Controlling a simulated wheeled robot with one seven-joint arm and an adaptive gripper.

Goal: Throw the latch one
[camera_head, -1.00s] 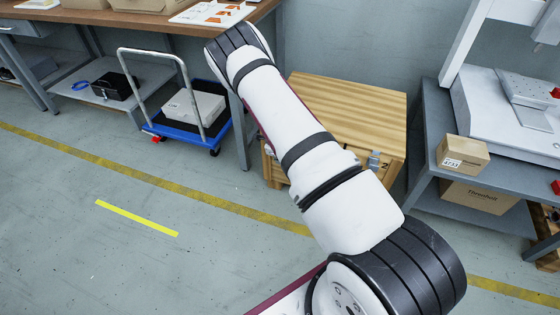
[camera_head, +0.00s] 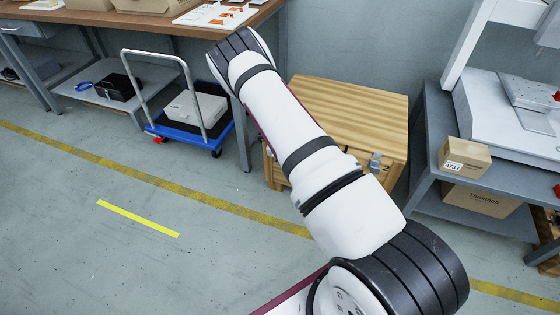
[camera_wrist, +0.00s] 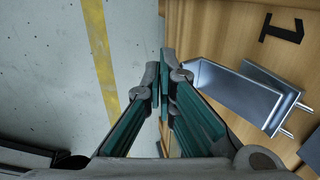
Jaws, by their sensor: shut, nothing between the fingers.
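A wooden chest (camera_head: 350,110) with a pale plank top stands on the floor behind my arm. In the wrist view its wooden face (camera_wrist: 222,35) fills the right side and carries a black "1" mark (camera_wrist: 280,28). Below that mark is a silver metal latch (camera_wrist: 235,92), a bent plate with pins at its right end. My gripper (camera_wrist: 158,78) is shut and empty, its fingertips just left of the latch's left end; I cannot tell whether they touch it. The head view does not show my gripper. A second latch (camera_head: 375,161), beside a "2", shows on the chest's right.
A blue cart (camera_head: 215,138) carrying a white box stands left of the chest, by the workbench (camera_head: 160,25). A grey metal table (camera_head: 430,145) with a cardboard box (camera_head: 463,158) stands at the right. The floor (camera_head: 120,265) in front is clear.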

